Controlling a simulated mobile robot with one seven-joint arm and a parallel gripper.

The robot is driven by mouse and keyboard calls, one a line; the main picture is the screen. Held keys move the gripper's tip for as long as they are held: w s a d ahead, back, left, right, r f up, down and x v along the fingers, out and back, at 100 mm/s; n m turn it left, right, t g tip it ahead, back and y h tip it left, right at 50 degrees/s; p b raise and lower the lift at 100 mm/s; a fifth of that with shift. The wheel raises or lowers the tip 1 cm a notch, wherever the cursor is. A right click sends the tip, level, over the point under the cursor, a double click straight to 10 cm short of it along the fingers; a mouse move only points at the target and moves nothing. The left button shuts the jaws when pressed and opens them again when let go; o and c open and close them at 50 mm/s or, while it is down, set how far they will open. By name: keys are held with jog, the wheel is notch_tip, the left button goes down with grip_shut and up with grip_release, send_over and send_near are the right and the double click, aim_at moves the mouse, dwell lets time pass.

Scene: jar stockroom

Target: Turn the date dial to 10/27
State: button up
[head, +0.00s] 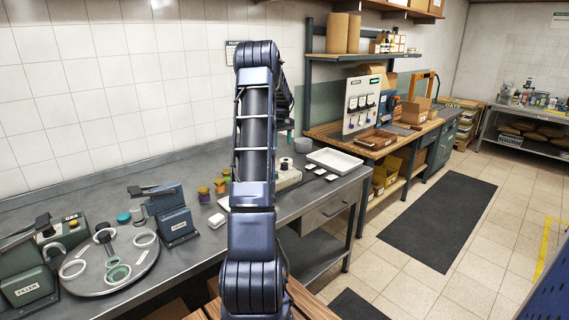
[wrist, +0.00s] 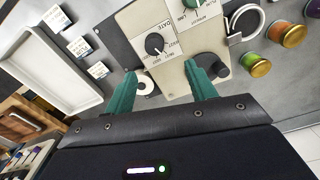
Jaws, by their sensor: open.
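The date dial (wrist: 155,44) is a round black knob on a pale plate marked DATE, in the upper middle of the wrist view. Small labels ring it, tilted and too small to read surely; I cannot tell which one it points to. My gripper (wrist: 161,69) has two teal fingers, spread apart with nothing between the tips. In the picture the dial lies just beyond and between the fingertips, with no visible contact. In the head view the pale machine (head: 288,180) is partly hidden behind my arm.
A green LINE dial (wrist: 191,4) sits beside the date dial. A black part (wrist: 211,66) is near the right finger and a white roll (wrist: 145,86) near the left. A white tray (wrist: 48,62), several white cards (wrist: 78,47) and lidded jars (wrist: 257,66) lie around.

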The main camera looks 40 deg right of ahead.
aim_at(284, 163)
jog(key=f, duration=0.4)
jog(key=d+f, duration=0.1)
jog(key=f, duration=0.6)
jog(key=shift+s+d+f, duration=0.1)
jog(key=shift+d+f, duration=0.05)
jog(key=shift+f, duration=0.2)
jog(key=c, duration=1)
